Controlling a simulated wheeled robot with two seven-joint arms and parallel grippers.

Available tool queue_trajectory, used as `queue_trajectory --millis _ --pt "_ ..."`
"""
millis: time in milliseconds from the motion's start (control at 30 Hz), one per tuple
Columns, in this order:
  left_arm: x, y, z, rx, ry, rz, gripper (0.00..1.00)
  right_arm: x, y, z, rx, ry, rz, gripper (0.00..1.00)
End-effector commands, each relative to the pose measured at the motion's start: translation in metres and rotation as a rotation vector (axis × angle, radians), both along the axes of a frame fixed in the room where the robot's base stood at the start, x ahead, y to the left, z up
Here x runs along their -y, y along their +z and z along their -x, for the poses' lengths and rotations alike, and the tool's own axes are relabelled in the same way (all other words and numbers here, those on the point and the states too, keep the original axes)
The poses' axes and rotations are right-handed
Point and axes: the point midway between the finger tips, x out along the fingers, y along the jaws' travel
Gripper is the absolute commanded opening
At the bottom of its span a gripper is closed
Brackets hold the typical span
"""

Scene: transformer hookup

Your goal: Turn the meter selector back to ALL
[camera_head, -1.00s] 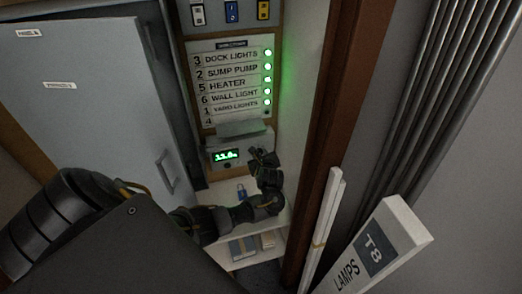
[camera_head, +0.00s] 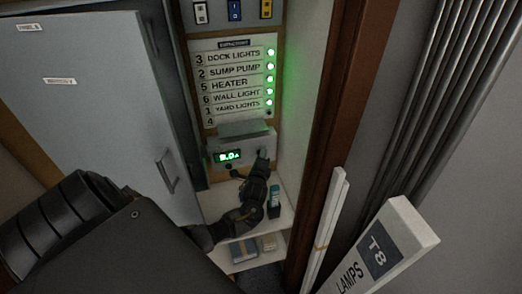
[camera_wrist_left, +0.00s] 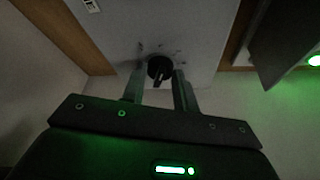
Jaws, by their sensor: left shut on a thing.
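The meter (camera_head: 222,146) is a grey box with a green lit display (camera_head: 229,156), below the circuit label board in the head view. The display reads about 8.0 A, though the digits are small. Its selector is a black round knob (camera_wrist_left: 160,67) with a pointer ridge, clear in the left wrist view. My left gripper (camera_wrist_left: 159,82) is shut on the knob, one finger on each side. In the head view my left gripper (camera_head: 262,162) covers the meter's right end and hides the knob. The selector markings are too blurred to read. My right gripper is not in view.
The label board (camera_head: 232,82) has several green lamps at its right. An open grey cabinet door (camera_head: 90,110) stands left. A shelf (camera_head: 278,222) below holds a small dark item with a teal top (camera_head: 274,196). A wooden post (camera_head: 335,110) and a LAMPS carton (camera_head: 385,250) are right.

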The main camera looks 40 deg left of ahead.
Motion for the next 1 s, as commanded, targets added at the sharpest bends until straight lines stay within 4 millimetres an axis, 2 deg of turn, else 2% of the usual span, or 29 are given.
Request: queue_trajectory --millis 67,600,1000 --pt "-0.001 -0.006 0.001 0.056 0.002 0.041 0.07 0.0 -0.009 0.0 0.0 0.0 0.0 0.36" --pt "-0.001 -0.013 0.001 0.473 0.004 0.328 0.07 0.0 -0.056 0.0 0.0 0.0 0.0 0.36" --pt "0.0 -0.013 0.0 0.684 0.004 0.478 0.07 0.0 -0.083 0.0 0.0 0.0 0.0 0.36"
